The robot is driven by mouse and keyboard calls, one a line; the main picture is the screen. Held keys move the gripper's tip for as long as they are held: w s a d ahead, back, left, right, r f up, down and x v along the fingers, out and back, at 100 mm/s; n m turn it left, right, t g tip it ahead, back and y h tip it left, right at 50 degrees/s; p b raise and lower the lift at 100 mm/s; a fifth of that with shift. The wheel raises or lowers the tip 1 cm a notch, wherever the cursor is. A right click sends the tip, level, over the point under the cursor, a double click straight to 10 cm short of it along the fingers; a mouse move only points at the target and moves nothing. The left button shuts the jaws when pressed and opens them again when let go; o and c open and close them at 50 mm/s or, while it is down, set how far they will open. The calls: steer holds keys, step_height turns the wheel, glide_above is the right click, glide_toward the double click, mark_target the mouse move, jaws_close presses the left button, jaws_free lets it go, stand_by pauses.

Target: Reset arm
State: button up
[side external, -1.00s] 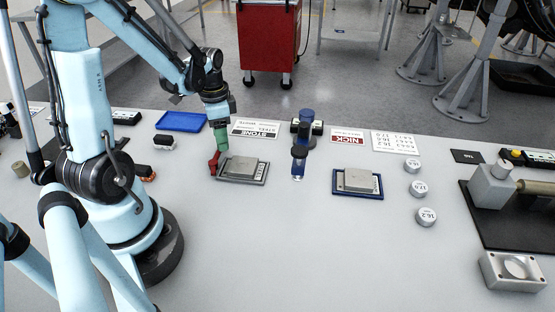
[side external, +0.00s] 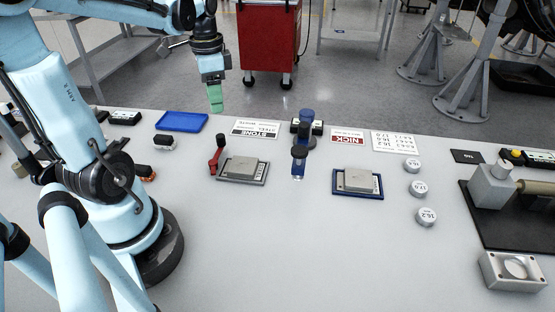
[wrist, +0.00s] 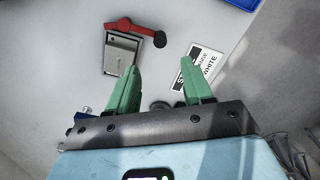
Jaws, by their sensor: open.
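My gripper (side external: 215,98) is raised above the back edge of the bench in the side external view. Its green fingers also show in the wrist view (wrist: 161,88), spread apart with nothing between them. Below it, a red-handled tool (side external: 216,156) with a dark knob stands at the left edge of a grey block on a plate (side external: 242,170), clear of my fingers. In the wrist view the red handle (wrist: 128,27) lies across the end of the grey block (wrist: 120,52).
A second grey block (side external: 358,180) sits on a blue-edged plate. Round weights (side external: 418,188) are to the right. The front middle is clear.

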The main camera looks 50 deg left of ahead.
steer(key=shift+r, duration=0.55)
steer(key=w+d+n+t, duration=0.2)
steer(key=d+t, duration=0.5)
steer(key=d, duration=1.1)
steer(key=shift+w+f+n, duration=0.25)
steer(key=shift+n, duration=0.45)
